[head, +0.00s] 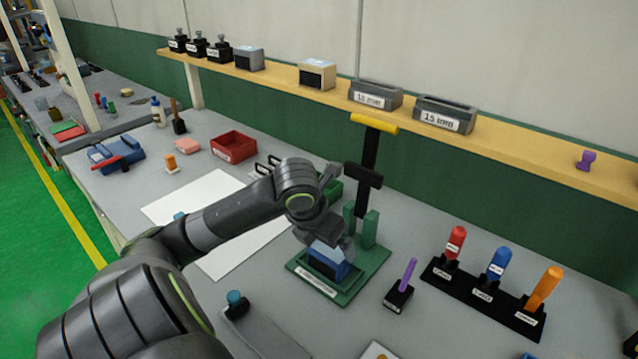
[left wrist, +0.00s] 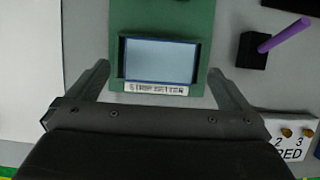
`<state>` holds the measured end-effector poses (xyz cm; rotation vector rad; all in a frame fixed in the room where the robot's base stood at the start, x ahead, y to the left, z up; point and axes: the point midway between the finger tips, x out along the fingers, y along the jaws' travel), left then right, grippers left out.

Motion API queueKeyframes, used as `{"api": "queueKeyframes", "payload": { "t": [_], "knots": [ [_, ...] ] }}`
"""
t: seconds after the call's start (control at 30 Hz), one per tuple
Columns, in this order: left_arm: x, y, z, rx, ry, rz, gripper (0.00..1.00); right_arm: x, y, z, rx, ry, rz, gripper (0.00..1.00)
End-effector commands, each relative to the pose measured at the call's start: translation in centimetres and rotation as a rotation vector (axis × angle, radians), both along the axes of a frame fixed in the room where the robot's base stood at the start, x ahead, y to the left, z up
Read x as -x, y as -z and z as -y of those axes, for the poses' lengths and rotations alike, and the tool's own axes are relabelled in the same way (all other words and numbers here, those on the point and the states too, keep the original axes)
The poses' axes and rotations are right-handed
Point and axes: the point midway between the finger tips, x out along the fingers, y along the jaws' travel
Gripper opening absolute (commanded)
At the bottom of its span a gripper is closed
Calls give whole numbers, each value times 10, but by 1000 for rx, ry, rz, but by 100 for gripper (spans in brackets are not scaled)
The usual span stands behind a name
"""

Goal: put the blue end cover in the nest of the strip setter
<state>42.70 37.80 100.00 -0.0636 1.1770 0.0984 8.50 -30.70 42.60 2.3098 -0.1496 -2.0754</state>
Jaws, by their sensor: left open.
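The strip setter has a green base (head: 352,292), a dark upright and a yellow bar handle (head: 375,123). The blue end cover (head: 329,262) is at the nest on the front of its base. In the left wrist view the cover's pale blue-grey top (left wrist: 160,60) lies flat inside the nest's dark rim, above the "STRIP SETTER" label (left wrist: 156,89). My left gripper (left wrist: 158,70) is open, one finger on each side of the nest with visible gaps to the cover. In the head view my gripper partly hides the cover. My right gripper is not in view.
A purple stick in a black block (head: 398,297) stands just right of the setter. A black rack (head: 480,299) with red, blue and orange handles is further right. A white sheet (head: 200,205) and red bin (head: 234,147) lie left. A shelf (head: 450,135) runs behind.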

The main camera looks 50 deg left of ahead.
Motion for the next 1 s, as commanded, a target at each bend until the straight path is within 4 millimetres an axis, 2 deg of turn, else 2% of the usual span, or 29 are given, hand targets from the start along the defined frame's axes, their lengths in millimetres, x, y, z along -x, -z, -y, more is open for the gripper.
{"api": "queueKeyframes", "payload": {
  "t": [0.03, 0.2, 0.4, 1.0],
  "knots": [
    [3, -10, -1, -6, 2, 3, 100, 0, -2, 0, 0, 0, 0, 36],
    [12, -33, 0, -5, 0, 2, 100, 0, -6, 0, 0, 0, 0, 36],
    [19, -48, 2, -1, 1, 2, 100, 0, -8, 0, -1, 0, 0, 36],
    [21, -52, 3, 1, -1, 0, 100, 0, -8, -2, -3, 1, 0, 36]
  ]
}}
